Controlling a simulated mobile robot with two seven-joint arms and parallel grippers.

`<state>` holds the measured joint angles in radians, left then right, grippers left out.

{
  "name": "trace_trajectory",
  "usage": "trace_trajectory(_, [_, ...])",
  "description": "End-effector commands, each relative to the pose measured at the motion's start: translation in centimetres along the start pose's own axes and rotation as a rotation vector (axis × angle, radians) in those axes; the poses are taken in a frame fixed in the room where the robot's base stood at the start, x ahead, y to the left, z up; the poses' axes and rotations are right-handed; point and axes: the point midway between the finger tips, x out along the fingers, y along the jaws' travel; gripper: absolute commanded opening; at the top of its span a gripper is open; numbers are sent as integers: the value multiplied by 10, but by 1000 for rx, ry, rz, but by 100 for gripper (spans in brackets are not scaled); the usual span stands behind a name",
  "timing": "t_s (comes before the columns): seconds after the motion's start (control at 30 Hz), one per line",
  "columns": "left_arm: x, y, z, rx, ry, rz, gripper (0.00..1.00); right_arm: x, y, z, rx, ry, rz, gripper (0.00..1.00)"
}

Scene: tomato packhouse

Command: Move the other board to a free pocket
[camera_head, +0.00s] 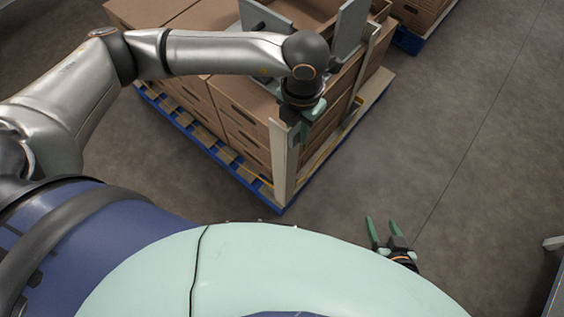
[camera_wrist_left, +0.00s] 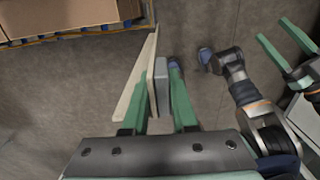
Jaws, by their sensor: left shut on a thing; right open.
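A long cream corner board (camera_head: 278,165) stands upright by the near corner of the stacked cartons in the head view. My left gripper (camera_head: 298,132) is at its upper part. In the left wrist view, my left gripper (camera_wrist_left: 155,95) is shut, with a grey block (camera_wrist_left: 162,80) and the cream board (camera_wrist_left: 136,92) between its green fingers. Whether the board touches the cartons cannot be told. Another pale upright strip (camera_head: 367,55) shows at the stack's right side. My right gripper (camera_head: 380,236) is open and empty over the floor; it also shows in the left wrist view (camera_wrist_left: 284,38).
Brown cartons (camera_head: 190,98) sit on a blue pallet (camera_head: 225,158). Grey upright plates (camera_head: 347,30) stand on top of the stack, partly behind my left arm. Another loaded blue pallet (camera_head: 408,40) is at the back.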

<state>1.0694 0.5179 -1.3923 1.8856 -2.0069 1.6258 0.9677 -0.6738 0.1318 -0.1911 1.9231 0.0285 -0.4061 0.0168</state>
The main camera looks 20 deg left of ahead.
Motion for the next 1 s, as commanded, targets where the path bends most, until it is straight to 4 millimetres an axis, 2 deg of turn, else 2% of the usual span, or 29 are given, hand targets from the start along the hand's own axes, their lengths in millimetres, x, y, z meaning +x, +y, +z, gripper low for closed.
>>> trace_trajectory(0.47, [-3,2,1,31,-1,0,0,0,3,1,0,5,6,61])
trace_trajectory(0.67, [-15,14,0,280,0,1,0,-2,3,0,1,3,7,61])
trace_trajectory(1.0, [-44,39,-5,886,4,1,0,-8,3,-4,1,-1,8,61])
